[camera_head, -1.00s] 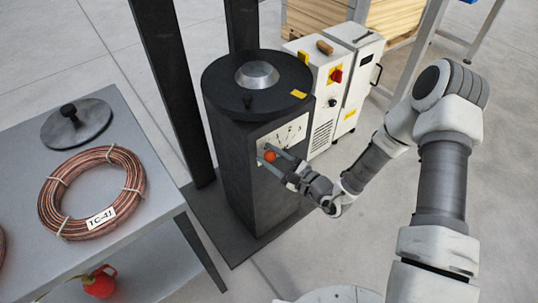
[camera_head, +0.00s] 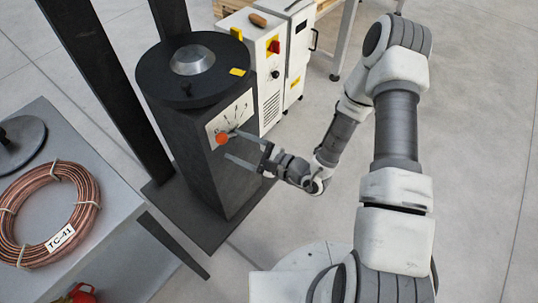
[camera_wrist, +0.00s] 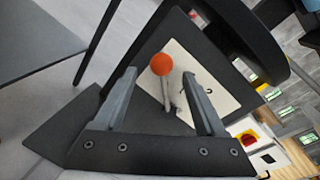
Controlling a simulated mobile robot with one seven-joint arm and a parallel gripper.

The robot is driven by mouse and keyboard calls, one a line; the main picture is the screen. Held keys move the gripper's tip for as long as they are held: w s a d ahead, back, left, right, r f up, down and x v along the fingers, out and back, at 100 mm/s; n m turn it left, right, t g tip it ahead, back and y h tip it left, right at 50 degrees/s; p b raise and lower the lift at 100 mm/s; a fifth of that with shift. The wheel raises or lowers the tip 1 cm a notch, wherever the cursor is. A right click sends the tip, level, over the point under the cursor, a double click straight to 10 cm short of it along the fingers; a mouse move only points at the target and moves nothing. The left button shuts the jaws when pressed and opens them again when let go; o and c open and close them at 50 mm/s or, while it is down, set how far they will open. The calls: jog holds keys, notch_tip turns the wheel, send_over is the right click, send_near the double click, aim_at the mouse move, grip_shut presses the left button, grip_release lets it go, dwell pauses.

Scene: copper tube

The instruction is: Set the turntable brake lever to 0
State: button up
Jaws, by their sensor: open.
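The brake lever has an orange ball knob (camera_head: 222,138) on a thin grey rod, in front of the left part of a white dial plate (camera_head: 232,114) on the side of the dark turntable pedestal (camera_head: 197,150). The plate's marks are too small to read surely. My gripper (camera_head: 231,145) is open and empty, its fingers pointing at the knob from the right. In the wrist view the knob (camera_wrist: 162,64) shows between the two fingertips (camera_wrist: 160,73), apart from both. The rod's lower end meets the plate between the fingers.
The black round turntable (camera_head: 165,80) with a metal hub tops the pedestal. A white cabinet (camera_head: 262,80) with a red switch stands behind it. A grey table (camera_head: 105,240) with a copper coil (camera_head: 85,180) is at left. The floor at right is clear.

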jog(key=f+p+v, duration=0.1)
jog(key=v, duration=1)
jog(key=shift+r, duration=0.45)
jog(key=shift+s, duration=0.1)
jog(key=s+r+n+g+h, duration=0.3)
jog(key=s+r+n+g, duration=0.3)
jog(key=r+n, duration=0.25)
jog(key=s+r+n+g+h, duration=0.45)
jog(key=r+n, duration=0.25)
jog(key=r, duration=0.3)
jog(key=s+d+r+n+t+h, duration=0.1)
jog(key=d+r+n+t+h, duration=0.1)
jog(key=d+r+t+h, duration=0.7)
notch_tip(320, 180, up, 21)
jog(key=d+g+y+p, duration=0.1)
jog(key=g+y+p, duration=0.1)
jog(key=p, duration=1.7)
jog(key=shift+s+d+p, duration=0.2)
jog(key=shift+d+p, duration=0.1)
jog(key=shift+d, duration=0.1)
